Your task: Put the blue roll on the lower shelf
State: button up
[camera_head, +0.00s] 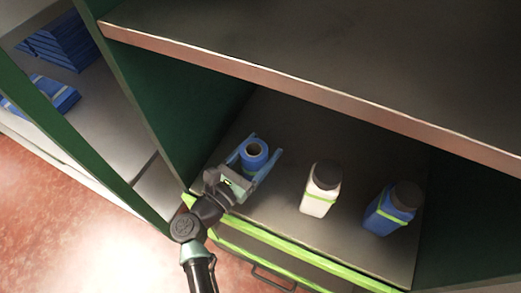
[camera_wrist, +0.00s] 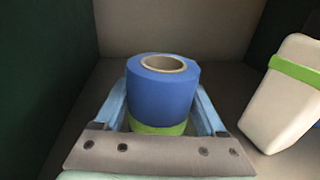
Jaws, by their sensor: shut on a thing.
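The blue roll (camera_head: 254,154) stands upright at the left of the lower shelf (camera_head: 283,124), inside the cabinet. In the wrist view the blue roll (camera_wrist: 163,95) has a pale hollow core and a green band near its bottom. My gripper (camera_head: 258,163) reaches in from the front left, its two light-blue fingers on either side of the roll. In the wrist view my gripper (camera_wrist: 163,112) is shut on the roll. The roll's base is hidden behind the gripper's grey crosspiece, so I cannot tell whether it touches the shelf.
A dark green side wall (camera_head: 180,105) is close on the left. Bare shelf shows behind the roll.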

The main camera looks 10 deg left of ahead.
jog(key=shift+f, duration=0.1)
jog(key=o, duration=1.4)
jog(key=shift+r, duration=0.2)
jog(key=shift+s+a, duration=0.15)
jog(key=shift+s, duration=0.1)
jog(key=v, duration=1.1)
jog(key=shift+s+p, duration=0.2)
jog(key=shift+p, duration=0.2)
